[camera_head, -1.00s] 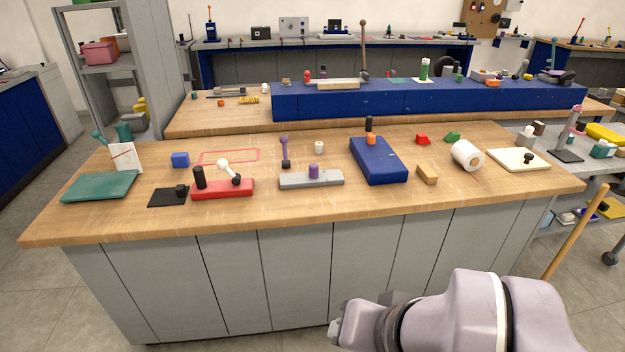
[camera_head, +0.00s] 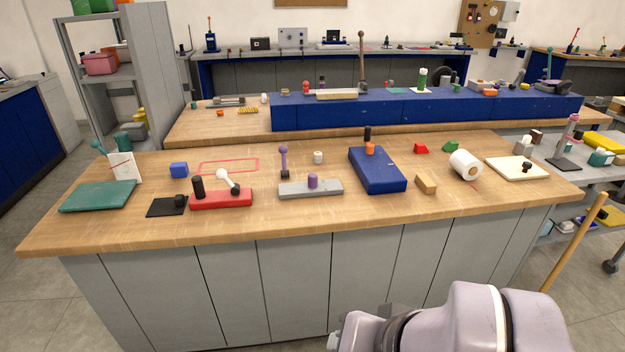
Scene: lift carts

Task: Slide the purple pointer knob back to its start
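A short purple knob (camera_head: 312,181) stands upright on a long grey base (camera_head: 328,190) near the front middle of the wooden worktop. It sits about mid-length on the base, and its slot and any pointer mark are too small to make out. A taller purple lever with a round top (camera_head: 284,160) stands on a small dark foot just behind and to the left. My arm shows at the bottom right, in front of the counter and well apart from the knob. My gripper's fingers are not visible.
A red base (camera_head: 221,199) with black and white handles stands left of the grey base. A blue block (camera_head: 378,175) with an orange knob stands to its right. Bare worktop lies in front.

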